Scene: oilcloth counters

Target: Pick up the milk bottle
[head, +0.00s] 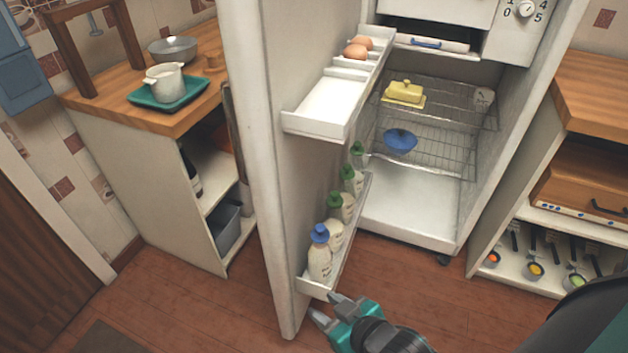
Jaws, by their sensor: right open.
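Several white bottles stand upright in a row on the lower shelf (309,287) of the open fridge door. The nearest milk bottle (319,258) has a blue cap. Behind it are bottles with green caps, the first of them a green-capped bottle (336,222), partly hidden by the blue-capped one. My right gripper (326,308) is at the bottom centre, just below and in front of the near end of the door shelf. It is open and empty, apart from the bottles. My left gripper is out of view.
The fridge door (268,150) stands open left of the bottles. The upper door shelf (325,110) with eggs (355,50) overhangs the row. A yellow butter dish (404,93) and a blue bowl (400,141) sit on wire racks inside. Open floor lies right of the shelf.

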